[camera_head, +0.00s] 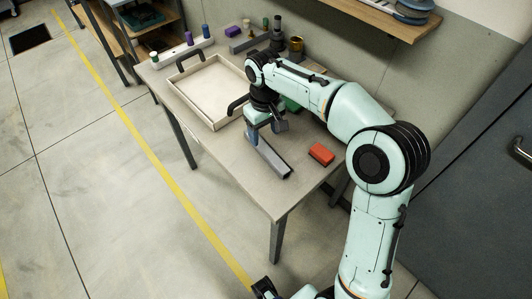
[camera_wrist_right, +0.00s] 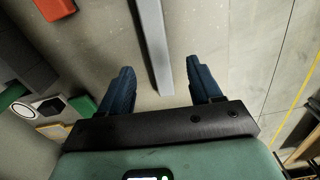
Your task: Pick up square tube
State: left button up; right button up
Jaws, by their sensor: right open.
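The square tube, a long grey bar (camera_head: 272,160), lies on the table near its front edge. In the right wrist view the tube (camera_wrist_right: 152,45) runs down between my fingers, its lower end near the gripper's palm in the picture. My right gripper (camera_head: 265,130) is over the tube's far end in the head view. In the wrist view its two blue fingers (camera_wrist_right: 160,82) are spread apart, one on each side of the tube with gaps. Whether the fingertips reach the tube's height is hard to tell.
A red block (camera_head: 321,153) lies right of the tube. A shallow wooden tray (camera_head: 183,96) with black handles stands to the left. A green object (camera_head: 291,104) is partly hidden behind my right arm. Racks with coloured pieces (camera_head: 186,50) line the back. The table's front-left area is clear.

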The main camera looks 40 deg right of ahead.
aim_at(264, 148)
jog(key=f, duration=0.5)
jog(key=f+b, duration=0.1)
jog(key=f, duration=0.2)
jog(key=shift+w+d+f, duration=0.15)
jog(key=shift+w, duration=0.25)
grip_shut()
